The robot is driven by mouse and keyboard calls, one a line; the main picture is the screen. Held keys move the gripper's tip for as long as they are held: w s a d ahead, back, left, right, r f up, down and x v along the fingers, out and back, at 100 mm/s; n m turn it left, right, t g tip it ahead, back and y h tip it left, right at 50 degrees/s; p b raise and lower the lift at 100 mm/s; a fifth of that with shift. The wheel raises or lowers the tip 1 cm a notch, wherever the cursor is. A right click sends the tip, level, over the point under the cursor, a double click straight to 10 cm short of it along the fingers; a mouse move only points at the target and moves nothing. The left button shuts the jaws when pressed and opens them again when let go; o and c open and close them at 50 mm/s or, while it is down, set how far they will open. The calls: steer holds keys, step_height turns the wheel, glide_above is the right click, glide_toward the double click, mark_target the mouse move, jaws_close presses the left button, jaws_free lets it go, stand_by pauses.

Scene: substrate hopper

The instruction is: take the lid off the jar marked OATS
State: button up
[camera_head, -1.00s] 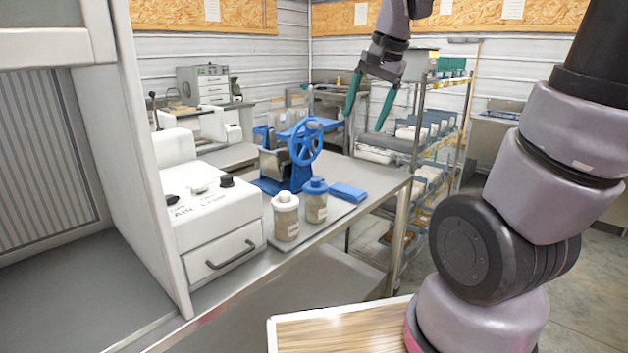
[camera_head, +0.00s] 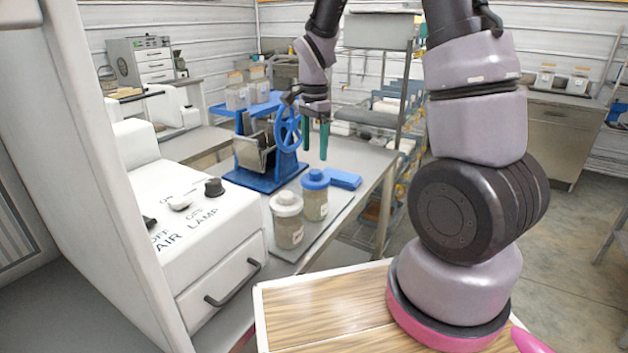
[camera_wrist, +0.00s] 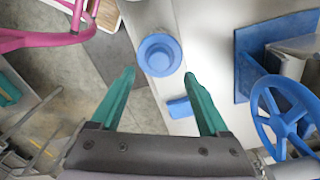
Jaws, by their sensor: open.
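Two clear jars with pale contents stand side by side on a tray on the steel bench. One has a white lid (camera_head: 286,203). The other has a blue lid (camera_head: 315,179), and that lid also shows in the wrist view (camera_wrist: 160,55). Both lids are on. Labels show on the jars but are too small to read, so I cannot tell which is marked OATS. My gripper (camera_head: 316,157) is open and empty, pointing down above and behind the blue-lidded jar. In the wrist view the green fingertips (camera_wrist: 160,75) lie to either side of the blue lid's near edge, apart from it.
A blue hand-wheel machine (camera_head: 265,150) stands behind the jars. A flat blue object (camera_head: 343,179) lies right of the blue-lidded jar. A white control box (camera_head: 205,220) stands at the left. A wire shelf rack (camera_head: 385,110) is behind the bench's far end.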

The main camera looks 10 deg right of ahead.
mark_target(315, 171)
steer(key=shift+d+f, duration=0.1)
steer(key=shift+f, duration=2.95)
jaws_close()
